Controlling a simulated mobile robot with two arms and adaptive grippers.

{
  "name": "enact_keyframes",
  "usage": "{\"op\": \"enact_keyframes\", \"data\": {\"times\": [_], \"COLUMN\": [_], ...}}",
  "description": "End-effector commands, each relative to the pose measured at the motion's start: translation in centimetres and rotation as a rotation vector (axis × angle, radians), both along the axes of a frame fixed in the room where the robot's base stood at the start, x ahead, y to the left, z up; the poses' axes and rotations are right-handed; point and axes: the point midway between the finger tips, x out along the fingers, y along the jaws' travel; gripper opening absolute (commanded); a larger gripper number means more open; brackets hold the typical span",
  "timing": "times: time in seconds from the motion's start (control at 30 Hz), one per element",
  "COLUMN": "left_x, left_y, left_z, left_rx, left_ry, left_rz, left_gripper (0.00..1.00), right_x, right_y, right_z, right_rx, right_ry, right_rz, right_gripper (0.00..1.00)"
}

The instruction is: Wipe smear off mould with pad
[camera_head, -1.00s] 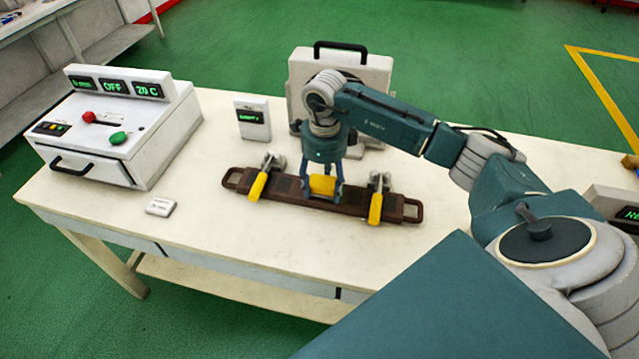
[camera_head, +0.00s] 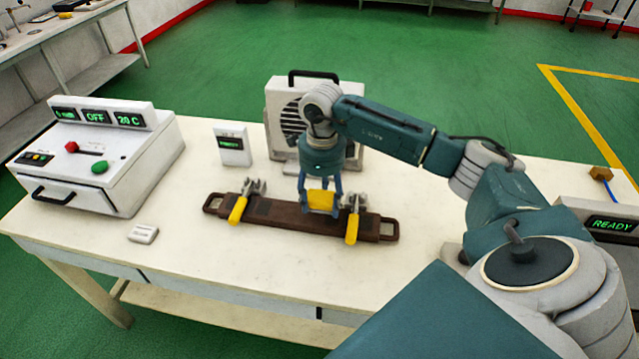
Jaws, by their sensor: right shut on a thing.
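The mould (camera_head: 278,213) is a long dark brown bar with a loop handle at each end, lying on the table. A yellow-handled clamp (camera_head: 239,208) stands near its left end and another clamp (camera_head: 352,222) right of its middle. My right gripper (camera_head: 320,203) points down over the mould, right of its middle, just left of the right clamp. It is shut on a yellow pad (camera_head: 321,201), which is at the mould's top; I cannot tell whether it touches. No smear can be made out. My left gripper is not in view.
A white box with OFF and 20 C displays (camera_head: 95,160) stands at the left. A small display (camera_head: 232,146) and a fan unit (camera_head: 284,112) stand behind the mould. A small white block (camera_head: 143,233) lies front left. A READY unit (camera_head: 600,215) is at the right. The table front (camera_head: 235,265) is clear.

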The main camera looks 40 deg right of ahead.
Motion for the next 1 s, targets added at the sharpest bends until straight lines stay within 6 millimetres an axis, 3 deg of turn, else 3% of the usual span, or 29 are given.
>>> {"op": "enact_keyframes", "data": {"times": [0.4, 1.0], "left_x": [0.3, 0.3], "left_y": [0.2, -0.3], "left_z": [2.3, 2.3], "left_rx": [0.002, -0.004], "left_ry": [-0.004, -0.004], "left_rz": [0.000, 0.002], "left_gripper": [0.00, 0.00], "right_x": [-0.3, -0.3], "right_y": [-1.1, -1.2], "right_z": [3.9, 4.0], "right_rx": [0.000, 0.001], "right_ry": [-0.001, -0.001], "right_rz": [-0.008, -0.007], "right_gripper": [0.34, 0.34]}}
